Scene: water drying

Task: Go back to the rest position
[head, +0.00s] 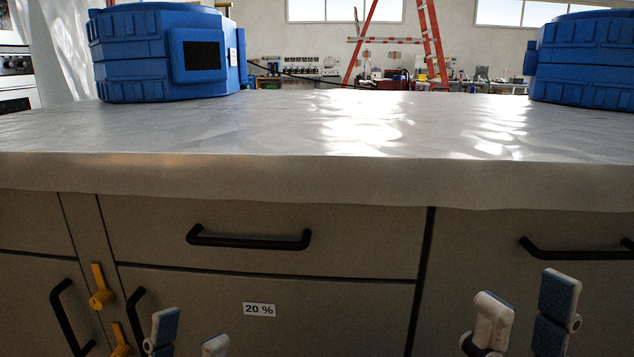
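My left gripper (190,335) shows at the bottom edge, left of centre. Its two white-and-blue fingertips are apart with nothing between them. My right gripper (524,305) is at the lower right. Its fingers are also apart and empty. Both grippers are in front of the cabinet (350,310), below the countertop. The lower parts of both grippers are cut off by the frame, and the arms are out of view.
A white countertop (300,135) spans the view, its middle clear. Ribbed blue units stand on it at left (140,55) and right (585,55). Black handles (250,240) and yellow latches (100,290) stick out from the cabinet. A red ladder (428,40) stands behind.

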